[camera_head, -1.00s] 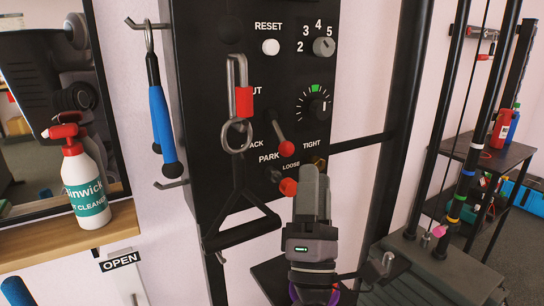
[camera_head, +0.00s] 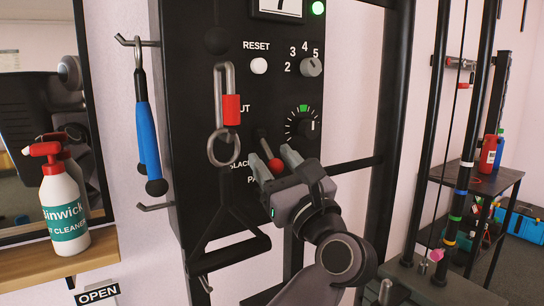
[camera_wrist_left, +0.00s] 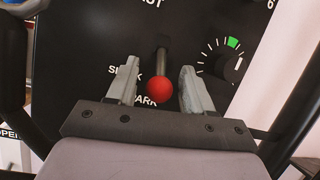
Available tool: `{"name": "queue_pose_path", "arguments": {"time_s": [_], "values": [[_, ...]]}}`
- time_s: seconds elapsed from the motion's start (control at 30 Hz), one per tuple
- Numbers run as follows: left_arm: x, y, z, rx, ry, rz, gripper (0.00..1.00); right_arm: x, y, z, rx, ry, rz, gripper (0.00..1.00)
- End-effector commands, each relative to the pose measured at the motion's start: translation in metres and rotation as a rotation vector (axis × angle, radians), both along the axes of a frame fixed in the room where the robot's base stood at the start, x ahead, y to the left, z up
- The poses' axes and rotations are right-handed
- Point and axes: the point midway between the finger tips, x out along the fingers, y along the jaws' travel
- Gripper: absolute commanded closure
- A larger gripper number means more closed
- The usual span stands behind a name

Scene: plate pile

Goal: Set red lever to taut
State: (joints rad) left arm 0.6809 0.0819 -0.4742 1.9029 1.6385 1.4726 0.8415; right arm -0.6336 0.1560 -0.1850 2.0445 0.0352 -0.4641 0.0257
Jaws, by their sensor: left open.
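The red lever is a dark metal stem with a red ball knob (camera_head: 275,164) on the black panel (camera_head: 190,120). It points downward, with "SLACK" to its left and "PARK" below. In the left wrist view the knob (camera_wrist_left: 160,88) sits between the spread fingers (camera_wrist_left: 159,75), with visible gaps both sides. My right gripper is not in view.
A carabiner (camera_head: 231,110) with a black strap handle (camera_head: 232,250) hangs left of the lever. A white reset button (camera_head: 259,66), a selector knob (camera_head: 311,67) and a round dial (camera_head: 303,125) are near. A spray bottle (camera_head: 63,200) stands on the left shelf.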

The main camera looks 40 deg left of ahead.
Motion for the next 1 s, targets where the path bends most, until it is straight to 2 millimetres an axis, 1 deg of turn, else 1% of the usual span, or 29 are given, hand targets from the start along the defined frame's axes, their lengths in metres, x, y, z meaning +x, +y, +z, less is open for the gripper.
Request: {"name": "queue_pose_path", "arguments": {"time_s": [0.1,0.37,0.4,0.47,0.5,0.53,0.57,0.8,1.0], "values": [[0.0033,0.0072,0.0036,0.001,0.000,0.001,0.49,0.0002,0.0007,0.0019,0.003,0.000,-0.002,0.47],[0.0041,0.0085,0.0037,0.000,0.000,0.000,0.49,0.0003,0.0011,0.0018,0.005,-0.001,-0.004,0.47],[0.0041,0.0085,0.0037,0.000,0.000,0.000,0.55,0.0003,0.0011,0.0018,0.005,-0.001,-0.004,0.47],[0.0041,0.0085,0.0036,0.000,0.000,0.000,0.75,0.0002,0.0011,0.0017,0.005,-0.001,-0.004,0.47],[0.0041,0.0085,0.0036,0.000,0.000,0.000,0.88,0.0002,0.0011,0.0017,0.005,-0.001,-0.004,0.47],[0.0041,0.0085,0.0036,0.000,0.000,0.000,0.98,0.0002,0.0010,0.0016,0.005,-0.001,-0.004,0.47],[0.0041,0.0084,0.0036,0.000,0.000,0.000,1.00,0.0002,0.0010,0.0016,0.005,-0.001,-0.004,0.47],[0.0048,0.0090,0.0038,-0.004,0.002,0.000,1.00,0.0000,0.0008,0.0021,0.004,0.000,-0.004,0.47],[0.0100,0.0134,0.0054,-0.029,0.013,0.000,1.00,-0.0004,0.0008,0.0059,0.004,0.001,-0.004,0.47]]}}
